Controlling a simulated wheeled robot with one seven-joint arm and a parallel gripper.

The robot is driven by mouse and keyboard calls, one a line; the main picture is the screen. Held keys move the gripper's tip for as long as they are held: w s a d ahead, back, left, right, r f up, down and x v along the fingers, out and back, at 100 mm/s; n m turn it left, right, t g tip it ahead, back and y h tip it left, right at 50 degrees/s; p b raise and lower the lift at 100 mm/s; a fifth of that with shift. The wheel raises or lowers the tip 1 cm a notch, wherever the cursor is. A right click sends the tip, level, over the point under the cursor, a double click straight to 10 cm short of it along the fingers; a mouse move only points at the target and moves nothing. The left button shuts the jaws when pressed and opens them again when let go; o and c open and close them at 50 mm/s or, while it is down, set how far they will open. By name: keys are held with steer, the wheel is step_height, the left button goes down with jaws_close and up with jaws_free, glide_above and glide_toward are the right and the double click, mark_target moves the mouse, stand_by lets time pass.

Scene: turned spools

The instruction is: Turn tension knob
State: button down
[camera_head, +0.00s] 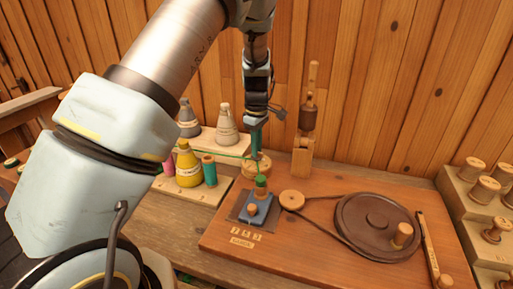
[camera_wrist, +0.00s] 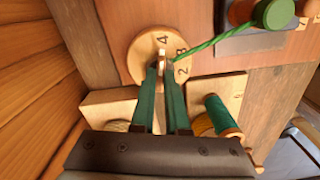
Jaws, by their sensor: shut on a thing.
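The tension knob is a round pale wooden dial (camera_wrist: 142,48) with numbers 4, 3 and 2 on its face in the wrist view. In the head view the dial (camera_head: 248,171) sits at the left back of the wooden board. My gripper (camera_wrist: 162,68) has its two green fingers closed on the knob's small raised grip (camera_wrist: 162,57), at the dial's middle. In the head view my gripper (camera_head: 257,152) points down onto the dial from above. The fingers hide part of the dial face.
A green thread (camera_wrist: 222,38) runs close beside the fingers. The board (camera_head: 310,240) carries a small pulley (camera_head: 291,200), a belt and a dark wheel (camera_head: 365,222). Cones (camera_head: 189,169) and spools stand at left. A stepped spool rack (camera_head: 468,215) is at right.

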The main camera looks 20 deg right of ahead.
steer(key=c, duration=0.9)
jaws_free()
step_height(320, 180, up, 11)
steer(key=shift+f+b, duration=0.1)
steer(key=shift+b, duration=1.15)
